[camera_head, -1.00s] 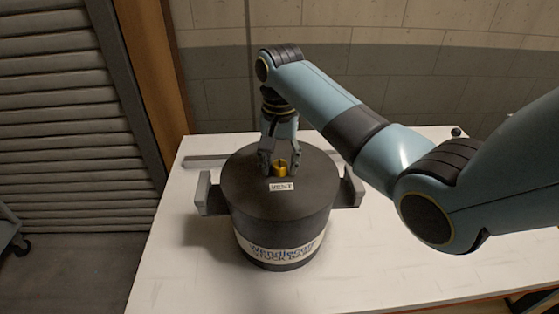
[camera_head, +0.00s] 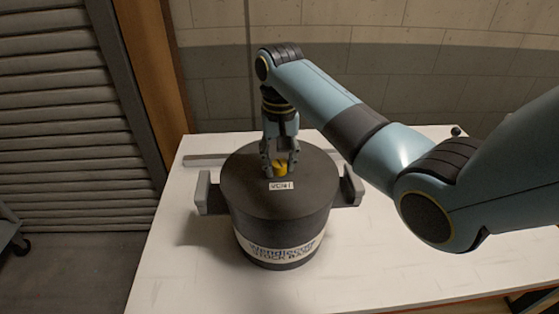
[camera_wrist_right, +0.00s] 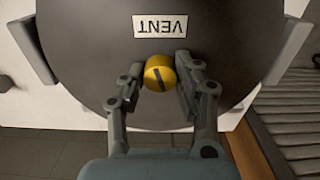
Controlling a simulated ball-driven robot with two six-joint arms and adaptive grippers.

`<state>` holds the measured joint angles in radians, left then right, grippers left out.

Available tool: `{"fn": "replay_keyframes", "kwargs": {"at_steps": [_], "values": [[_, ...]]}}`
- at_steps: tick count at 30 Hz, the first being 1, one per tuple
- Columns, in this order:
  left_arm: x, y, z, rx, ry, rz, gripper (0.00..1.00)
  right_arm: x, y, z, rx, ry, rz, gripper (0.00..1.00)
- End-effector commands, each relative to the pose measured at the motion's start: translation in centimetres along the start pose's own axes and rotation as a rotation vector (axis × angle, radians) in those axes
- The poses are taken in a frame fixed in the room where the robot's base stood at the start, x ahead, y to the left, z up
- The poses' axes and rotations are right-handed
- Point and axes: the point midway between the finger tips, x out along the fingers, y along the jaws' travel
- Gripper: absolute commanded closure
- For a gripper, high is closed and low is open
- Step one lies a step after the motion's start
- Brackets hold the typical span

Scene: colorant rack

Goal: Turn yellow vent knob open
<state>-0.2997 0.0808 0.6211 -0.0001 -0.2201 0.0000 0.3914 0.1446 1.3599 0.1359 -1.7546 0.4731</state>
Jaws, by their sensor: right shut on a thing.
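The yellow vent knob (camera_head: 281,167) sits on top of a dark round drum (camera_head: 245,190), just behind a white VENT label (camera_head: 281,186). My right gripper (camera_head: 280,170) reaches down over the knob and is shut on it, one finger on each side. In the right wrist view the knob (camera_wrist_right: 159,73) shows a dark line across its face, slanted to the picture, and lies between the fingertips of my gripper (camera_wrist_right: 160,84). The VENT label (camera_wrist_right: 160,26) appears upside down there. My left gripper is not in view.
The drum stands on a white table (camera_head: 180,270) between two grey side brackets (camera_head: 203,192) and (camera_head: 352,186). A grey bar lies behind it. Free table lies to the front and right. A slatted shutter (camera_head: 70,130) stands at the left.

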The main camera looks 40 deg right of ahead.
Motion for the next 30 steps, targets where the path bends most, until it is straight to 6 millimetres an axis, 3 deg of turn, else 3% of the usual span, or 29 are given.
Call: {"fn": "replay_keyframes", "kwargs": {"at_steps": [30], "values": [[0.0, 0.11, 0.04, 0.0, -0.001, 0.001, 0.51, -0.07, 0.08, -0.12, -0.953, 0.002, 0.0, 1.0]]}}
